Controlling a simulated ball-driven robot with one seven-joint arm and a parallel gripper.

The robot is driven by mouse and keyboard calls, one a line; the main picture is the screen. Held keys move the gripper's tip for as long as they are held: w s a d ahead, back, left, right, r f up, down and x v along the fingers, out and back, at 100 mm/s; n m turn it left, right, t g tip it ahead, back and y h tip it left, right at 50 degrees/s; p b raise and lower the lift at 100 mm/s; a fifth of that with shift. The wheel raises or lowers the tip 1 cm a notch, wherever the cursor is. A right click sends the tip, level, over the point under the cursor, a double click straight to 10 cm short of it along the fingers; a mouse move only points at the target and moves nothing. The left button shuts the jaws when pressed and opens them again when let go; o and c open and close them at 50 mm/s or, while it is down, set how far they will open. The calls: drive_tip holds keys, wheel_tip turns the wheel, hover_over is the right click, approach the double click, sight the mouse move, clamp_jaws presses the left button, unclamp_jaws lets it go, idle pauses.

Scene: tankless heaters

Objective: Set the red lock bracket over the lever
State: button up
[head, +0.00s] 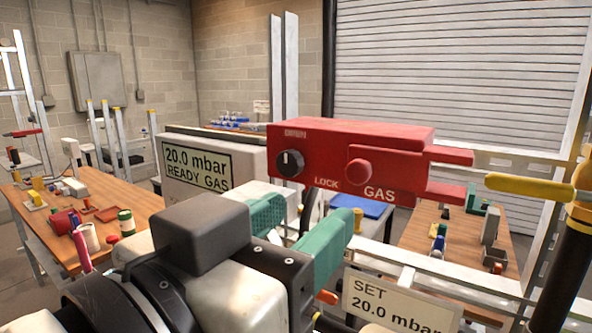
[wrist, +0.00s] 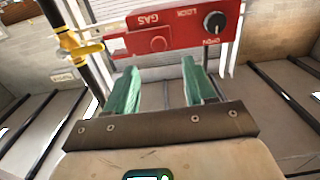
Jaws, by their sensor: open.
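The red lock bracket (head: 335,155) is a box marked LOCK and GAS, with a black dial, a round red knob and two prongs at its right end. The yellow lever (head: 530,187) points left from a black pipe, its tip just right of the prongs and apart from them in the picture. My gripper (head: 300,228) is open and empty, its green fingers below and in front of the bracket. In the wrist view my gripper (wrist: 160,72) has both fingertips short of the bracket (wrist: 175,32), which appears upside down. The lever (wrist: 82,50) shows at left there.
A grey display (head: 205,165) reads 20.0 mbar READY GAS at left. A SET sign (head: 400,305) stands low at right. Wooden tables with small parts are at left (head: 140,200) and right (head: 455,240). The black pipe (head: 565,260) stands at the right edge.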

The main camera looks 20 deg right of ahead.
sight(355, 172)
drive_tip(key=p+x, duration=0.1)
drive_tip(key=x, duration=0.2)
drive_tip(key=p+x, duration=0.1)
drive_tip(key=x, duration=0.3)
drive_tip(key=r+p+x, duration=0.1)
drive_tip(key=x, duration=0.2)
drive_tip(key=shift+d, duration=0.2)
drive_tip(key=shift+c, duration=0.4)
clamp_jaws()
